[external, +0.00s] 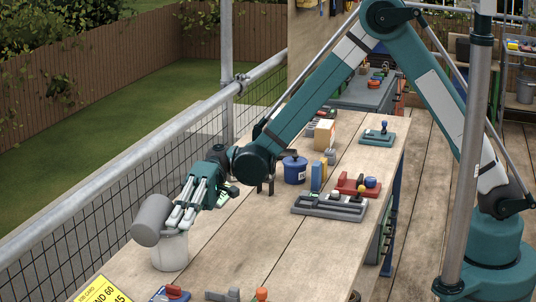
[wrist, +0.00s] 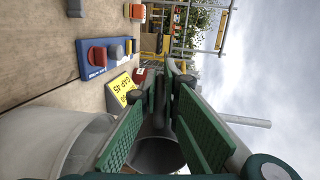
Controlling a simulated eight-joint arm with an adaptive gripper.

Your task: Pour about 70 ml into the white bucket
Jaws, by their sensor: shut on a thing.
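The white bucket (external: 170,254) stands on the wooden table near its left edge, and its pale wall also shows at the lower left of the wrist view (wrist: 50,140). My gripper (external: 182,214) is shut on a grey cylindrical container (external: 151,220) just above the bucket. The container lies tipped far over, almost on its side, and overlaps the bucket's rim in the external view. In the wrist view, its grey rounded form (wrist: 157,154) shows between the green finger pads of my gripper (wrist: 160,100). I cannot see any liquid or the bucket's inside.
A yellow sign (external: 98,291) and a blue tool tray (external: 170,294) are at the table's near end. A blue pot (external: 294,169), an orange-and-blue pair of blocks and a grey tray (external: 328,205) stand farther back. A railing (external: 130,182) runs along the left edge.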

